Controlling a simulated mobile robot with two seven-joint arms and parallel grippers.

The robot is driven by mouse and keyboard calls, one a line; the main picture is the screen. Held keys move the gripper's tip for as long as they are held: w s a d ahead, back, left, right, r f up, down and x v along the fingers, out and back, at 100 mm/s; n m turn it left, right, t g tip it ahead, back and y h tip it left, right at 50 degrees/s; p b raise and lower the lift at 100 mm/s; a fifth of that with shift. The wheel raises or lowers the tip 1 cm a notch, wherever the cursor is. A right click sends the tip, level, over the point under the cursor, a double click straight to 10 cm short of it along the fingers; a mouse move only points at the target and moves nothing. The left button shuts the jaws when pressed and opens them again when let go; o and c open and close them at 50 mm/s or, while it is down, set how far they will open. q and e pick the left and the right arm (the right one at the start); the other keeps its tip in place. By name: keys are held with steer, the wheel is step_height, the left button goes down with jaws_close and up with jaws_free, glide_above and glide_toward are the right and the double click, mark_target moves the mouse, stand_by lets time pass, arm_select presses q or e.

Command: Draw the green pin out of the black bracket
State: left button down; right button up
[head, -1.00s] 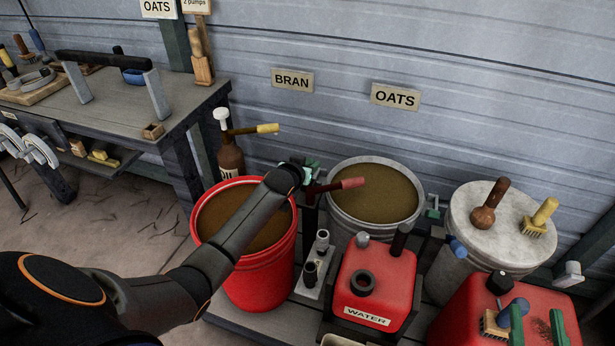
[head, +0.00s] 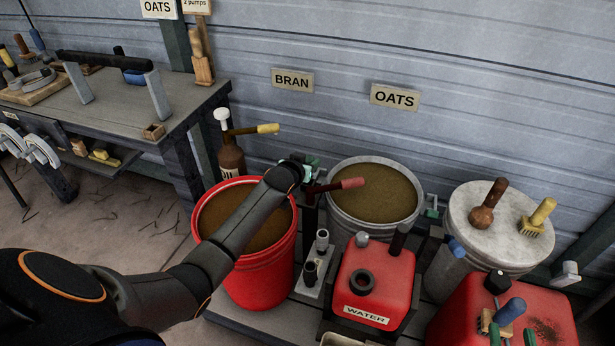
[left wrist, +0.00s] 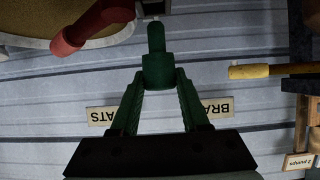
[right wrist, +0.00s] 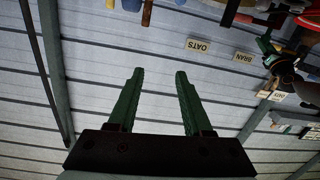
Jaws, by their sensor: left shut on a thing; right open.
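My left gripper (head: 311,171) is between the red bucket and the grey bucket, in front of the wall. In the left wrist view its fingers are shut on the green pin (left wrist: 157,65), a thick collar with a thinner stub.
The red bucket (head: 266,280) is under my left forearm. A pump handle with a red grip (head: 340,185) lies over the grey bucket (head: 345,232), close to the left gripper. The red water can (head: 385,280) and a lidded white bucket (head: 470,250) stand to the right.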

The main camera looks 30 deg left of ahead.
mark_target(308, 160)
arm_select(q)
steer(key=shift+r+p, duration=0.7)
steer(key=shift+p, duration=0.05)
steer(key=shift+r+p, duration=1.05)
steer(key=shift+p, duration=0.05)
arm_select(e)
steer(key=s+f+m+g, duration=0.1)
steer(key=s+f+g, duration=0.2)
steer(key=f, duration=0.4)
steer(key=s+f+m+g+h, duration=0.1)
steer(key=s+f+g, duration=0.3)
steer(key=f, duration=0.3)
steer(key=shift+s+a+f+g+h, duration=0.2)
steer(key=shift+s+f+g+h, duration=0.1)
steer(key=shift+s+f, duration=0.1)
